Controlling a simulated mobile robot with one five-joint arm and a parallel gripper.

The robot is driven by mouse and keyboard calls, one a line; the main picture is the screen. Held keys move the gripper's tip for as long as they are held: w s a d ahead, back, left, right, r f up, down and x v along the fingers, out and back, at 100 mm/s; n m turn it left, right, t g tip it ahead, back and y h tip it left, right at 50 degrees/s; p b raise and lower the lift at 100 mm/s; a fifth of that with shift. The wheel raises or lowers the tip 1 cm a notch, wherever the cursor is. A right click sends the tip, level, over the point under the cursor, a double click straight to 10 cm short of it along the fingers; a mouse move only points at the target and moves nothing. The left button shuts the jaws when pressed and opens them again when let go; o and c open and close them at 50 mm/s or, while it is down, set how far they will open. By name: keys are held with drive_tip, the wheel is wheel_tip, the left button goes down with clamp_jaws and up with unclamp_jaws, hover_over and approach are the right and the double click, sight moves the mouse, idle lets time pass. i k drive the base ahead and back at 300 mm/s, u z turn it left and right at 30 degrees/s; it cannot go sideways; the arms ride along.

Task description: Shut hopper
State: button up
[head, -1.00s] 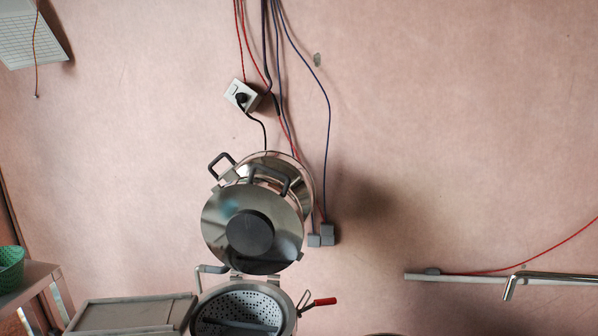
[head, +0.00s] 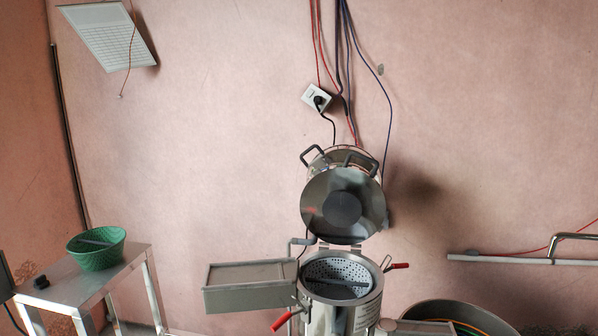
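The hopper (head: 340,303) is a steel cylinder at the lower middle of the head view, with a perforated inner basket (head: 323,269) and a dark bar across it. Its round shiny lid (head: 318,222) stands raised on a hinge behind the opening, with a dark round knob or disc (head: 342,209) at its centre. The hopper is open. Red-handled clamps (head: 399,266) stick out at its right side and lower left (head: 281,320). My gripper is not in view.
A grey rectangular tray or chute (head: 250,298) juts left from the hopper. A steel table (head: 62,298) with a green basket (head: 92,257) stands at left. A large round vessel (head: 440,308) is at lower right. Cables and a socket (head: 316,96) are on the pink wall. A pipe (head: 490,259) runs at right.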

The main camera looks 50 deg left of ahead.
sight(345, 204)
drive_tip(key=k, duration=0.95)
drive_tip(key=u, duration=1.35)
drive_tip(key=i, duration=0.7)
drive_tip(key=u, duration=0.1)
